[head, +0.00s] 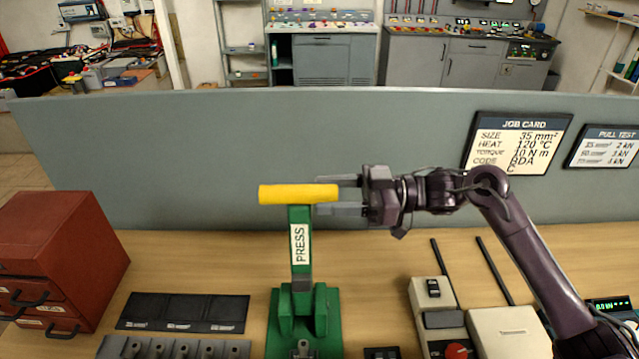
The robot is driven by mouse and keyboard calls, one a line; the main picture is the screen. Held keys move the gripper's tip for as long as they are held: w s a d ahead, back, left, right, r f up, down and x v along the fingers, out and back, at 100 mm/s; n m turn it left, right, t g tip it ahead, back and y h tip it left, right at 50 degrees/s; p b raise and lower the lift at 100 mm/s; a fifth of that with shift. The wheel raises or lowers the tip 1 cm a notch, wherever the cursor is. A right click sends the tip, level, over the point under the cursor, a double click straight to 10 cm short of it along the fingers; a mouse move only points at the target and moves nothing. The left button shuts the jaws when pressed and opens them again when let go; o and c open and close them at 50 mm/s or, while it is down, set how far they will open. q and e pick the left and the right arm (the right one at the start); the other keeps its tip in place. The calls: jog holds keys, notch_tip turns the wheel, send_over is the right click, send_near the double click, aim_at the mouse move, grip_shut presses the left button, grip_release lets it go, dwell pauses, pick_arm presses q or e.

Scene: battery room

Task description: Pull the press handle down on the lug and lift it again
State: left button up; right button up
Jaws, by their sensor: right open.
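The green press (303,312) stands on the wooden table, with its lever upright and marked PRESS. Its yellow handle (297,193) lies crosswise at the top of the lever. My right gripper (338,195) is open and points left at the handle's right end. Its fingertips are at or beside that end, one a little above and one below in the picture. I cannot tell whether they touch it. A small grey part shows at the press's foot (302,348), cut by the lower edge; I cannot make out the lug. My left gripper is not in view.
A red drawer cabinet (62,250) stands at the left. A black labelled mat (183,312) and a grey holder (172,348) lie left of the press. Switch boxes (440,318) stand to the right. A grey panel (250,150) closes the table's back.

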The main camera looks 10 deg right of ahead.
jog(key=shift+w+a, duration=0.2)
jog(key=shift+a, duration=0.35)
jog(key=shift+w+a, duration=0.15)
jog(key=shift+a, duration=0.35)
jog(key=shift+c, duration=0.3)
grip_shut()
